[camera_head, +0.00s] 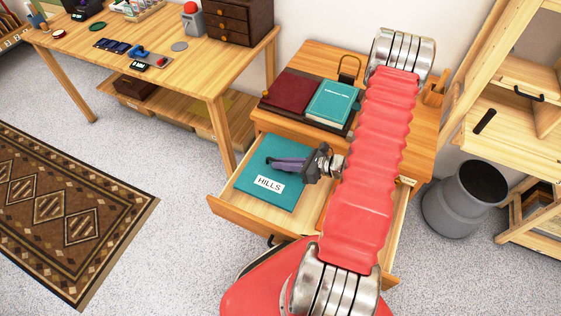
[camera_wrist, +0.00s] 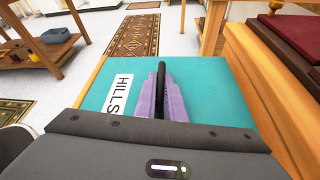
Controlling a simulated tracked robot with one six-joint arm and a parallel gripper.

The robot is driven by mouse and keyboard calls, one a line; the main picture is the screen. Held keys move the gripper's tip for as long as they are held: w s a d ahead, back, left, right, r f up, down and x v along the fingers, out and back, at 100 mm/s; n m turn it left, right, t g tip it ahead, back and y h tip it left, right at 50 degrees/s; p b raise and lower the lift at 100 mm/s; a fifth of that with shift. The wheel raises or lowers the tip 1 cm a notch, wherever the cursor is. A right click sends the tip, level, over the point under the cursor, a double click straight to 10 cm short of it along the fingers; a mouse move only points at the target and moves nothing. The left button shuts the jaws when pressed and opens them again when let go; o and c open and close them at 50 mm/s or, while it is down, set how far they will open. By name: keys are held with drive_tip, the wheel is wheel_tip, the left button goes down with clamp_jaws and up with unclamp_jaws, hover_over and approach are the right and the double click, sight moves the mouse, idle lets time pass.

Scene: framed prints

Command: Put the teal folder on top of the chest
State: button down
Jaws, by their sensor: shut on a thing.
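The teal folder (camera_head: 283,197) with a white "HILLS" label lies flat within the outline of a pulled-out drawer (camera_head: 240,219); whether it touches the drawer floor I cannot tell. It also shows in the wrist view (camera_wrist: 215,85). My gripper (camera_head: 270,163) reaches over it from the right, its purple fingers (camera_wrist: 160,72) shut on a narrow black upright piece at the folder. The drawer belongs to a light wooden chest (camera_head: 318,62), whose top is partly hidden behind my red arm.
On the chest top, a maroon book (camera_head: 290,91) and a teal book (camera_head: 333,103) lie on a dark base, with a black looped object (camera_head: 348,69) behind. A grey bin (camera_head: 465,197) stands right. A desk (camera_head: 170,75) stands left. Open floor lies left of the drawer.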

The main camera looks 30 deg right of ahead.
idle(0.5)
drive_tip(key=w+a+r+n+g+y, duration=0.1)
drive_tip(key=w+a+r+n, duration=0.1)
drive_tip(key=w+a+r, duration=0.3)
drive_tip(key=w+a+r+n+g+y, duration=0.1)
drive_tip(key=w+a+r, duration=0.4)
drive_tip(key=a, duration=0.9)
wheel_tip(320, 180, up, 3)
drive_tip(key=shift+w+r+n+g+y, duration=0.1)
drive_tip(key=shift+w+n+g+y, duration=0.15)
drive_tip(key=shift+n+g+y, duration=0.25)
drive_tip(key=shift+m+t+h, duration=1.8)
drive_tip(key=shift+m+h, duration=0.3)
drive_tip(key=shift+m, duration=0.6)
drive_tip(key=shift+d, duration=0.1)
